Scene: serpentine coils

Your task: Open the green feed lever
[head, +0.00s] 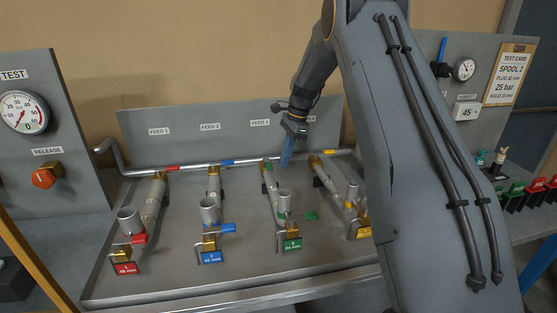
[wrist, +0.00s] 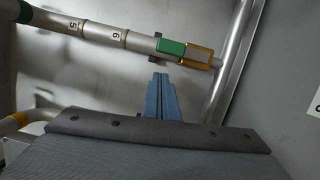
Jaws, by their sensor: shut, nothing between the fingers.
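In the head view a green piece (head: 267,167) shows at the upper end of the third pipe, just left of my gripper (head: 286,160).
A horizontal manifold pipe (head: 195,164) runs along the back panel (head: 185,140). Neighbouring pipes with a blue handle (head: 228,228) and a red handle (head: 138,238) stand to the left. My arm hides part of the right side. Bare tray (head: 185,230) lies between the pipes.

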